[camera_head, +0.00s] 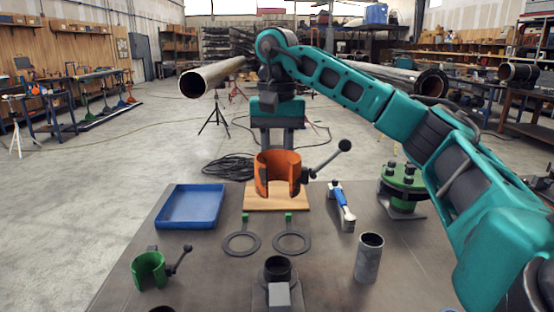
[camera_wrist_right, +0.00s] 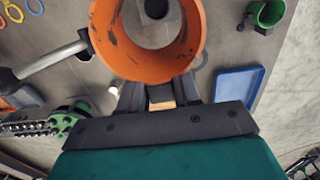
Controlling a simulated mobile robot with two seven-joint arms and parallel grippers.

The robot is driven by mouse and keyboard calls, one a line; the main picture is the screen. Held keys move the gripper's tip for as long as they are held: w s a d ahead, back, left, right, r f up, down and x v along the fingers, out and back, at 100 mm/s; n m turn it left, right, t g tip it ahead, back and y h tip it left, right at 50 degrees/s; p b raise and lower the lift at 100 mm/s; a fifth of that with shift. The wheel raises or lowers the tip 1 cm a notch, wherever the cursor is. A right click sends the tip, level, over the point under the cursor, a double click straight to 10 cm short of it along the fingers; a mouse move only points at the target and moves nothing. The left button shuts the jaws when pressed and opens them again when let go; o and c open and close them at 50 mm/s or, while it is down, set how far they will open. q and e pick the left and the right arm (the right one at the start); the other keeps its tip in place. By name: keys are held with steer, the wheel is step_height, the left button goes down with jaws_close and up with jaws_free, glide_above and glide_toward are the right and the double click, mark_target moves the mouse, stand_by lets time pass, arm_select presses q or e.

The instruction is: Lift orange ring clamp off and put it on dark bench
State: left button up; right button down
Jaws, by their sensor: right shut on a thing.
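The orange ring clamp (camera_head: 263,175) hangs in the air over the middle of the dark bench (camera_head: 330,270), upright, with its black handle and ball knob out to the right. My right gripper (camera_wrist_right: 160,88) is shut on the far side of the clamp; in the head view its fingers are mostly hidden behind it. In the right wrist view the clamp (camera_wrist_right: 112,55) fills the top, its opening facing the camera. A grey pipe end (camera_wrist_right: 155,10) shows through the ring; in the head view a short dark pipe (camera_head: 278,268) stands at the near edge. My left gripper is not in view.
A blue tray (camera_head: 192,207), green clamp (camera_head: 149,270), two flat dark rings (camera_head: 241,244), a wooden board (camera_head: 277,203), a blue-and-silver tool (camera_head: 342,206), grey pipe (camera_head: 368,258) and green flange piece (camera_head: 402,187) occupy the bench. Some bare bench lies left of centre and at right.

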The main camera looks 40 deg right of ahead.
steer(key=shift+r, duration=1.75)
steer(key=shift+f, duration=0.1)
